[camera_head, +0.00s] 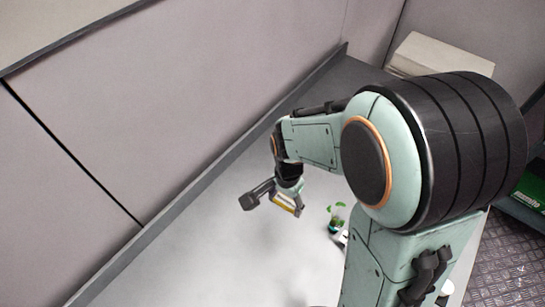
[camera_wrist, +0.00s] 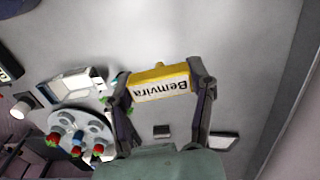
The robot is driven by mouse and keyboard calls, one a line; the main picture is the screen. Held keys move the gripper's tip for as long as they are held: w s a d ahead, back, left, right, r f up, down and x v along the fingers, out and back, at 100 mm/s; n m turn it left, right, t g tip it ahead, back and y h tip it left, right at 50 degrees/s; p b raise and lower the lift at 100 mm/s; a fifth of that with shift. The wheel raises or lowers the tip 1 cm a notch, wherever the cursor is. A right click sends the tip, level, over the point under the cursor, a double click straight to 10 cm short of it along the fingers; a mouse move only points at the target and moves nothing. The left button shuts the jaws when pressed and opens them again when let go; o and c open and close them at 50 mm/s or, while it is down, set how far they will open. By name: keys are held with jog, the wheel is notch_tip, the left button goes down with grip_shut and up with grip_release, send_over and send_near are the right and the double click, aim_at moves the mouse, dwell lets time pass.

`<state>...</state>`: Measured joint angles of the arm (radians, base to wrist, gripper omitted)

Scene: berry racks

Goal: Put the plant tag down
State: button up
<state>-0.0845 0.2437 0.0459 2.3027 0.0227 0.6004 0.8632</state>
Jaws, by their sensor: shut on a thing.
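The plant tag (camera_wrist: 162,92) is a yellow and white block-like piece with the name "Bemvira", upside down in the wrist view. My gripper (camera_wrist: 161,80) is shut on it, one finger at each end. In the head view my gripper (camera_head: 287,192) hangs over the grey worktop with the yellow edge of the tag (camera_head: 285,204) showing below it. The tag appears held above the surface, but the exact gap is hard to judge.
A white round rack (camera_wrist: 97,122) with red berries and a blue piece stands at the left in the wrist view, beside a white tray (camera_wrist: 72,84). A small green plant (camera_head: 337,212) stands right of my gripper. The worktop (camera_head: 215,235) left of it is clear.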

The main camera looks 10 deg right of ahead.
jog(key=shift+w+d, duration=0.3)
jog(key=shift+d, duration=0.15)
jog(key=w+f, duration=0.3)
jog(key=w, duration=0.1)
jog(key=w+f, duration=0.3)
jog(key=w, duration=0.1)
jog(key=w+f, duration=0.3)
jog(key=w, duration=0.1)
jog(key=shift+w+a, duration=0.4)
jog(key=shift+w+f, duration=0.2)
jog(key=shift+f, duration=0.05)
jog(key=shift+w+f, duration=0.2)
jog(key=shift+f, duration=1.5)
jog(key=o, duration=0.8)
jog(key=shift+f, duration=0.15)
